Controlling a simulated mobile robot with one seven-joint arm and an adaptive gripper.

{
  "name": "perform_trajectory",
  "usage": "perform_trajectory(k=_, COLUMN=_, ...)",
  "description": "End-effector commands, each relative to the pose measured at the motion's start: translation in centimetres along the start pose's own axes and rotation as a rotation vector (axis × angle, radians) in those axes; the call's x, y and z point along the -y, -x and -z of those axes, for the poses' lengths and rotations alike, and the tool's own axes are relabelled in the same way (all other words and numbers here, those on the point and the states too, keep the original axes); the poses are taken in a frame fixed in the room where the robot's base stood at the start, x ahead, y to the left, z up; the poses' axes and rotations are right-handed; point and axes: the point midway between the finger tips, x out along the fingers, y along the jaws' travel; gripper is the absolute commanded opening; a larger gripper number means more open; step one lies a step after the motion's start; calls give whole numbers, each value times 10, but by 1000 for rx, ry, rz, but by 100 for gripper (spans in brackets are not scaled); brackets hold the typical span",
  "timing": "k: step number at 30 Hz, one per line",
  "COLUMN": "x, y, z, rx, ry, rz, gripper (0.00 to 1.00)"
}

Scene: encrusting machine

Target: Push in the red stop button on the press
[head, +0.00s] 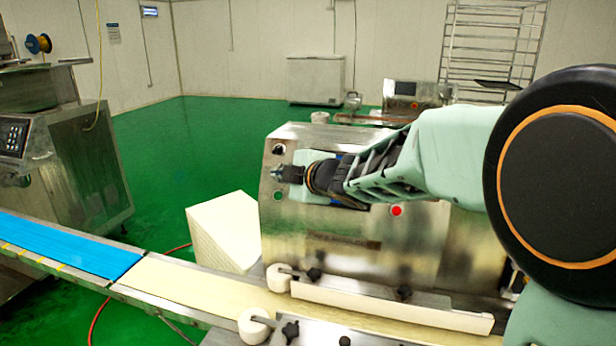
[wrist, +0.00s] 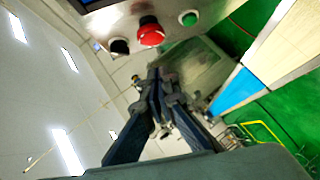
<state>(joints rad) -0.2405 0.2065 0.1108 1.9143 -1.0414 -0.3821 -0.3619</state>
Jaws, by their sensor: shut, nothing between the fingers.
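In the wrist view the red stop button (wrist: 150,32) is a round mushroom head on the press's metal panel, between a black knob (wrist: 119,47) and a green button (wrist: 188,18). My gripper (wrist: 162,74) is shut and empty, its tips below the red button in the picture with a visible gap between them. In the head view my gripper (head: 286,173) is at the left part of the press front (head: 330,240), between the black knob (head: 279,149) and the green button (head: 278,196). It hides the red stop button there. I cannot tell the button's depth.
Another red round part (head: 397,210) shows on the press front, right of my gripper. A conveyor belt (head: 190,290) runs below the press, with a white guide bar (head: 390,305). A steel machine (head: 60,150) stands left. Green floor (head: 190,150) lies open between.

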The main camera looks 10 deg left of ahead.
Motion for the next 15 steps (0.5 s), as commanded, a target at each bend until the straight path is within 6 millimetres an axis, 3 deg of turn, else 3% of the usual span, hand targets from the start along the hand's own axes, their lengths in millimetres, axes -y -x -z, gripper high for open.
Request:
perform_trajectory(k=1, x=2, y=-10, z=0, rx=0, ry=-1, rz=2, gripper=0)
perform_trajectory(k=6, x=0, y=-25, z=-18, rx=3, ry=-2, rz=2, gripper=0)
perform_trajectory(k=15, x=0, y=-36, z=-29, rx=1, ry=-1, rz=0, gripper=0)
